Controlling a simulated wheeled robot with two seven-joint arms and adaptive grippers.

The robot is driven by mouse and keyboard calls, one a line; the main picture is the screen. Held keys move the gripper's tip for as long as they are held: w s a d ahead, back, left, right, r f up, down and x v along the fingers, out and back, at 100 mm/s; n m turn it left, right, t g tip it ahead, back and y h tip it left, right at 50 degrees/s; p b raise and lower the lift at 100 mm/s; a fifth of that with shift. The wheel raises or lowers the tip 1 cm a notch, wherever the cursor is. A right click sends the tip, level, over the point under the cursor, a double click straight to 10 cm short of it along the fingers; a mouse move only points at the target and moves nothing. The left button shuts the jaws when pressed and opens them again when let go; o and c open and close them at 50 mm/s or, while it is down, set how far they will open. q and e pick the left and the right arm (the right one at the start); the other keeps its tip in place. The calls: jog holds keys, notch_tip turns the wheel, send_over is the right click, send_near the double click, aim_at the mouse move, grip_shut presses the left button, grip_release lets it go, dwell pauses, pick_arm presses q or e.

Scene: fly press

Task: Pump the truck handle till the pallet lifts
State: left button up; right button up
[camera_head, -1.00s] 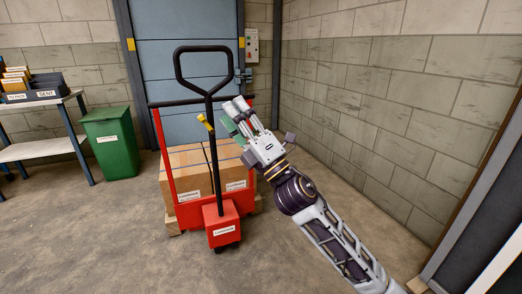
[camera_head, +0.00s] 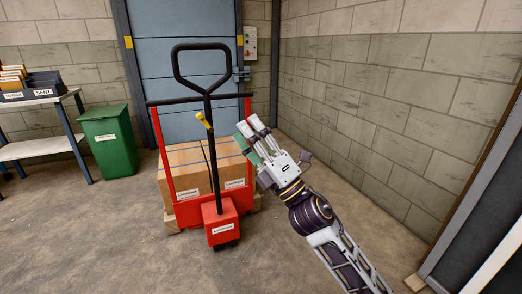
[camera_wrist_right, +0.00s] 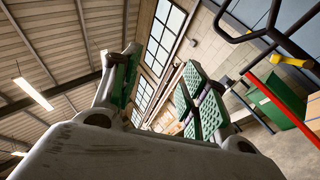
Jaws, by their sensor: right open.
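The red pallet truck (camera_head: 221,222) stands in front of the blue door, its black loop handle (camera_head: 176,63) upright on a black shaft with a yellow lever (camera_head: 203,119). Cardboard boxes (camera_head: 184,158) sit on a wooden pallet (camera_head: 174,227) behind the truck's red frame. My right gripper (camera_head: 250,133) is open and empty, to the right of the shaft and below the loop, apart from it. In the right wrist view its green-padded fingers (camera_wrist_right: 160,85) stand well apart, with part of the black handle (camera_wrist_right: 255,35) at the upper right. My left gripper is not in view.
A green bin (camera_head: 109,142) and a shelf table (camera_head: 40,148) with trays stand at the left. A block wall (camera_head: 400,110) closes the right side. A control box (camera_head: 250,43) hangs beside the blue door (camera_head: 165,30). The floor in front is clear.

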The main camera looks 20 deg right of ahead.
jog(key=shift+v, duration=2.15)
